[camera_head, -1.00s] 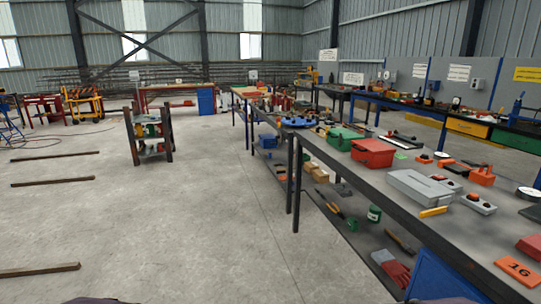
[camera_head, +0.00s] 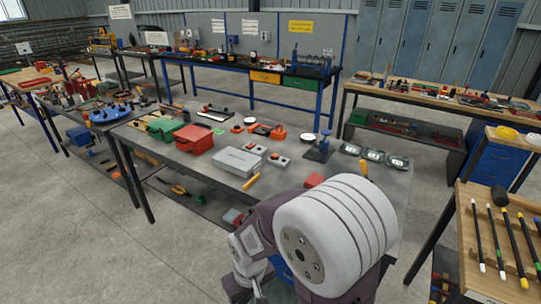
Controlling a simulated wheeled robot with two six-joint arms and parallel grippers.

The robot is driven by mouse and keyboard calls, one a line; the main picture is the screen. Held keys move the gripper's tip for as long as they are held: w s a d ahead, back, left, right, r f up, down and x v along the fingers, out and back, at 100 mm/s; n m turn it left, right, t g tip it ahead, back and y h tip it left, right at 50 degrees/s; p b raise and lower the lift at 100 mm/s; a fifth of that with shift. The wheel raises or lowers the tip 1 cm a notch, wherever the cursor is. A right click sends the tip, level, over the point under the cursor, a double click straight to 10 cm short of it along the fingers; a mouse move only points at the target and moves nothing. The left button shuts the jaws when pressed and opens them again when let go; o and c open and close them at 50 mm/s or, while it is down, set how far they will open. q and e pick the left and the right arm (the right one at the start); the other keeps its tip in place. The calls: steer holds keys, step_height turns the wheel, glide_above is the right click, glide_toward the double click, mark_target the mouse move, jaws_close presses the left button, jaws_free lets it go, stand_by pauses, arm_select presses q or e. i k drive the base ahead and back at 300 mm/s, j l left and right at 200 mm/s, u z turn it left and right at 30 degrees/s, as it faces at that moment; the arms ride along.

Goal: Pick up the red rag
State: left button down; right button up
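I cannot pick out a red rag for certain. A small red thing (camera_head: 314,180) lies near the front right of the grey workbench (camera_head: 232,192), partly behind my arm; I cannot tell whether it is cloth. A red and grey item (camera_head: 232,216), glove-like, lies on the bench's lower shelf. One of my arms, with a large white joint, rises at the bottom centre and hides the bench's near right part.
A red box (camera_head: 193,138), a grey case (camera_head: 238,161) and several small tools stand on the bench. A wooden table with hammers or rods (camera_head: 500,240) is at the right. Blue lockers (camera_head: 430,40) line the back. Open concrete floor lies at the left.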

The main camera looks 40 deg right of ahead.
mark_target(314, 180)
steer(key=z, duration=1.7)
steer(key=i+j+z, duration=0.25)
steer(key=j+z, duration=0.15)
steer(key=j, duration=0.95)
steer(key=j+z, duration=0.4)
steer(key=j, duration=0.95)
steer(key=i, duration=0.05)
